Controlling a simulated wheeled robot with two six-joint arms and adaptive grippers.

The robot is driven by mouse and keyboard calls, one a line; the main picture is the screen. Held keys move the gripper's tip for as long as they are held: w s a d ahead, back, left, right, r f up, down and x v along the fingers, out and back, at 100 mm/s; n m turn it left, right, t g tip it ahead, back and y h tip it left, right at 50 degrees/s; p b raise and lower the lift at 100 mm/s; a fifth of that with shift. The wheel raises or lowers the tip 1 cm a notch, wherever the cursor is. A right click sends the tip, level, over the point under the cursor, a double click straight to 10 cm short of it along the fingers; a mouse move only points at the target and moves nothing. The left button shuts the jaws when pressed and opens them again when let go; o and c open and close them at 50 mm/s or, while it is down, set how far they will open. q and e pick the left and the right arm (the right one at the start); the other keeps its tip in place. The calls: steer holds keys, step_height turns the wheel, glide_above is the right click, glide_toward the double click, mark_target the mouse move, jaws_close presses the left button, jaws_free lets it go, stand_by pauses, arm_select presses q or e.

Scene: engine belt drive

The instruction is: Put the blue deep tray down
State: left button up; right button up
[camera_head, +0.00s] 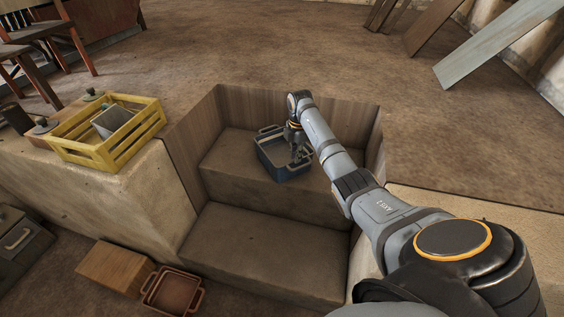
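The blue deep tray (287,174) is on or just above the upper step (233,158) of a wood-lined recess, with its open side up and handles at its ends. My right gripper (300,155) points down over the right part of the tray, close to its rim. The fingers are small and dark against the tray, so I cannot tell whether they are shut on it. My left gripper is not in view.
A lower step (262,250) in front is bare. Wooden walls enclose the recess at the left, back and right. A yellow crate (103,153) stands on the left ledge. A reddish-brown tray (172,292) and a wooden box (114,268) are on the floor at lower left.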

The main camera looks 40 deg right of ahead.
mark_target(295, 166)
steer(key=f+b, duration=0.1)
steer(key=f, duration=0.2)
steer(key=f+b, duration=0.1)
steer(key=f, duration=0.2)
steer(key=shift+w+d+f+b, duration=0.1)
steer(key=shift+w+d+b, duration=0.1)
steer(key=shift+b, duration=0.1)
steer(key=shift+f, duration=0.5)
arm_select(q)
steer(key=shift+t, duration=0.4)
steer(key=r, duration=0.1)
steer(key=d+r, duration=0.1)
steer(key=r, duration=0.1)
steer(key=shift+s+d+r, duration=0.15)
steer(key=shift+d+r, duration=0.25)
arm_select(e)
steer(key=shift+r, duration=0.1)
jaws_close()
steer(key=shift+r, duration=0.1)
